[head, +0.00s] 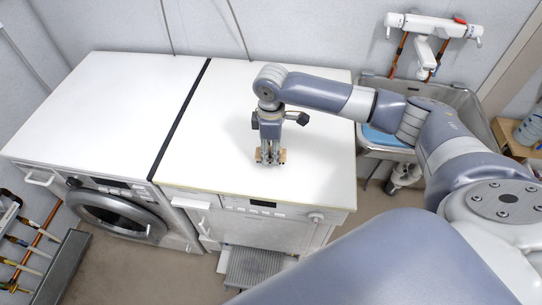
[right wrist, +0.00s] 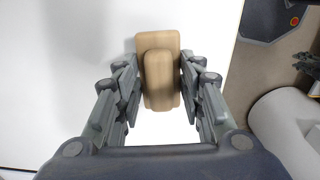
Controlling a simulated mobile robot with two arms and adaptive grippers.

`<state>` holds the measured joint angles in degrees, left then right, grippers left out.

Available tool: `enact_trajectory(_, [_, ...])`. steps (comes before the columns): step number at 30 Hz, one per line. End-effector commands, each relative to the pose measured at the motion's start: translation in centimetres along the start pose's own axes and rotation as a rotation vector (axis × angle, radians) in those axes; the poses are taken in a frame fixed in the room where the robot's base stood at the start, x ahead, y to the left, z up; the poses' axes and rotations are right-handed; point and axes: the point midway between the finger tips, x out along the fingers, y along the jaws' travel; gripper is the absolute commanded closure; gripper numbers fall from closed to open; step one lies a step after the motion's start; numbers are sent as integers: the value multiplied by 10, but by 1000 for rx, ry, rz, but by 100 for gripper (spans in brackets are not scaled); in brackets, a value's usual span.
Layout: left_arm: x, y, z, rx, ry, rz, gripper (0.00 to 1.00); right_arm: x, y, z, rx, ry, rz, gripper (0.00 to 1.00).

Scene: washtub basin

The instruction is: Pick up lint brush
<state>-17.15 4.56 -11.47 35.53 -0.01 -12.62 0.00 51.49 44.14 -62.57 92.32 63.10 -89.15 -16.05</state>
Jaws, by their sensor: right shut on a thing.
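The lint brush (right wrist: 160,80) is a light wooden piece with rounded edges. In the right wrist view it sits between the two fingers of my right gripper (right wrist: 160,95), which are shut on its sides. In the head view the right gripper (head: 270,157) points down over the white top of the right-hand machine. Small bits of the brush (head: 282,156) show at the fingertips; the rest is hidden by the fingers. I cannot tell whether the brush touches the top or is slightly above it.
Two white machine tops (head: 120,90) stand side by side with a dark gap between them. A washing machine door (head: 118,215) faces the front left. A metal sink (head: 462,105) with a wall tap (head: 432,27) is at the right. The tops around the gripper are clear.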

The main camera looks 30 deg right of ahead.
Motion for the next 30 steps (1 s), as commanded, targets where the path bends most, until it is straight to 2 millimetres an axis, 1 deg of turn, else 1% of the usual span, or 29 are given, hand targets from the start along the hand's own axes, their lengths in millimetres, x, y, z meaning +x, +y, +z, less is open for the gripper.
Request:
enact_trajectory(1, [5, 0, 0, 0, 0, 0, 70, 6, -15, 5, -7, -7, -9, 89])
enact_trajectory(3, [8, 0, 1, 0, 0, 0, 70, 4, -30, 8, -8, -7, -9, 89])
enact_trajectory(12, [23, 0, 2, 0, 0, 0, 70, -4, -96, 22, -7, -5, -8, 89])
enact_trajectory(15, [27, 0, 2, 0, 0, 0, 70, -6, -114, 26, -6, -5, -8, 89])
enact_trajectory(21, [31, 0, 3, 0, 0, 0, 70, -10, -139, 32, -4, -5, -8, 89])
enact_trajectory(25, [32, 0, 3, 0, 0, 0, 70, -11, -147, 34, -3, -6, -8, 89])
enact_trajectory(30, [32, 0, 3, 0, 0, 0, 70, -12, -150, 34, -1, -7, -7, 89])
